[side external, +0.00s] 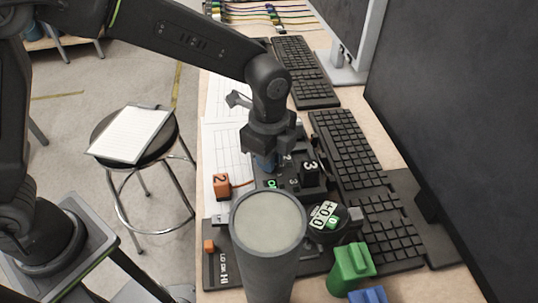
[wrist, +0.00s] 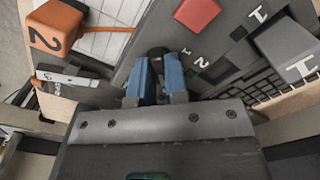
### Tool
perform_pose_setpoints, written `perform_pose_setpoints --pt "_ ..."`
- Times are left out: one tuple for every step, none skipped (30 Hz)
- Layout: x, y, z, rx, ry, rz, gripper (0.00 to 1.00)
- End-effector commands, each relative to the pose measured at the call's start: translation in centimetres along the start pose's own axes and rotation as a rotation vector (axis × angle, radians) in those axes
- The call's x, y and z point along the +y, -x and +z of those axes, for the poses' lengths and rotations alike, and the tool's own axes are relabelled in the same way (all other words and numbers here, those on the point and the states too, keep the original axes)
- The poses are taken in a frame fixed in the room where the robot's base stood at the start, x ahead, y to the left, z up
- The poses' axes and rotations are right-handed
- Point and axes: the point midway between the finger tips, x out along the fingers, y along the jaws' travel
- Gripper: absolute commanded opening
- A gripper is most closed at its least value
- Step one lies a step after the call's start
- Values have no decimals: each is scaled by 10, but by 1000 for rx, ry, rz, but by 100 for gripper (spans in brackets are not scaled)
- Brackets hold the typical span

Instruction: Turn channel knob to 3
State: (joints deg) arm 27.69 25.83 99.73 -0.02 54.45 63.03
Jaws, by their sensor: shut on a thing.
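My gripper (side external: 265,163) points down over the dark control panel (side external: 222,240) in the side external view. In the wrist view its two blue fingertips (wrist: 160,80) are close together, around a small dark round knob (wrist: 157,54). White digits 1 and 2 are printed on the panel just right of this knob; no 3 is readable there. The knob's pointer and exact setting cannot be made out. In the side external view the knob is hidden under my gripper.
An orange block marked 2 (side external: 221,186), a black block marked 3 (side external: 309,172) and a round dial (side external: 326,220) stand close by. A green block (side external: 350,267) and keyboards (side external: 350,150) lie right. A red button (wrist: 197,13) is nearby.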

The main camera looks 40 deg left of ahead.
Motion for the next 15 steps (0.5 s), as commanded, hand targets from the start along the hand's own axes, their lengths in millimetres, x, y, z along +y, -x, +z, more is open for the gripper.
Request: perform_pose_setpoints --pt "0 0 0 -1 -5 0 0" --pt "0 0 0 -1 -6 0 0" --pt "0 0 0 -1 -6 0 0" --pt "0 0 0 -1 -6 0 0" --pt "0 0 0 -1 -6 0 0" --pt "0 0 0 -1 -6 0 0" --pt "0 0 0 -1 -6 0 0" --pt "0 0 0 -1 -6 0 0" --pt "0 0 0 -1 -6 0 0" --pt "0 0 0 -1 -6 0 0" --pt "0 0 0 -1 -6 0 16" --pt "0 0 0 -1 -6 0 20" --pt "0 0 0 -1 -6 0 22" --pt "0 0 0 -1 -5 0 25" --pt "0 0 0 -1 -5 0 29"
